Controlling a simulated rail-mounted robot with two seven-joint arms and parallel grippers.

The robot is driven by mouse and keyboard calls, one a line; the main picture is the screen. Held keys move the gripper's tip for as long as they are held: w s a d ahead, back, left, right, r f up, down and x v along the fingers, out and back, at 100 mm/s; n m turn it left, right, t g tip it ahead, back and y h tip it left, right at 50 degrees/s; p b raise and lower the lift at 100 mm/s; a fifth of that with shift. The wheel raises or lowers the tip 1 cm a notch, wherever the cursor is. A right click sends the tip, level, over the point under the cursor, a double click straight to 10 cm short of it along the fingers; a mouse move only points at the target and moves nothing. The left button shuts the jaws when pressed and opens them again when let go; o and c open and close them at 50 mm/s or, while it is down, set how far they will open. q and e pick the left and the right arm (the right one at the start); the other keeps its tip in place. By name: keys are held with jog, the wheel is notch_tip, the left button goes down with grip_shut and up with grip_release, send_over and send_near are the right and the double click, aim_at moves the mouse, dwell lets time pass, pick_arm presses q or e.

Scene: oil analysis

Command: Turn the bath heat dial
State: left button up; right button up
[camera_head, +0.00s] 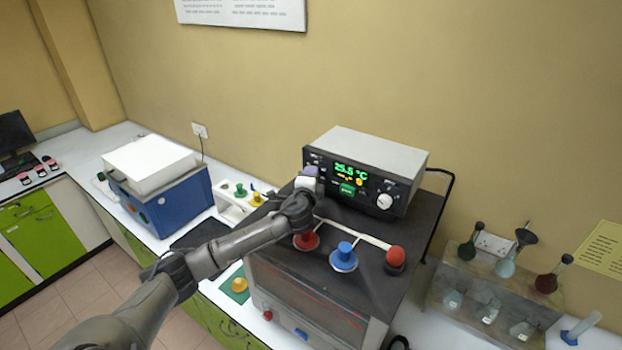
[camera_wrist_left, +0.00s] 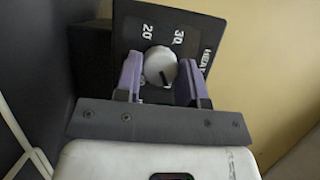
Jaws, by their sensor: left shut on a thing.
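The bath heat dial (camera_wrist_left: 160,66) is a pale round knob with a dark pointer line, on a black panel marked 20, 30 and HEAT. In the left wrist view, the purple fingers of my left gripper (camera_wrist_left: 161,80) stand on both sides of the knob, shut on it. In the head view, my left gripper (camera_head: 309,172) is at the left end of the front of the control box (camera_head: 378,150) and hides the heat dial. The green display (camera_head: 350,170) reads 25.5 °C. My right gripper is not in view.
A second white knob (camera_head: 384,201) is at the box's right. A blue instrument (camera_head: 165,205) stands left. A rack of flasks (camera_head: 480,310) stands right.

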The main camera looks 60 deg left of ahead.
pick_arm(q)
jog(key=o, duration=0.9)
jog(key=shift+b+v, duration=2.05)
jog(key=shift+v, duration=4.85)
jog(key=shift+d, duration=0.1)
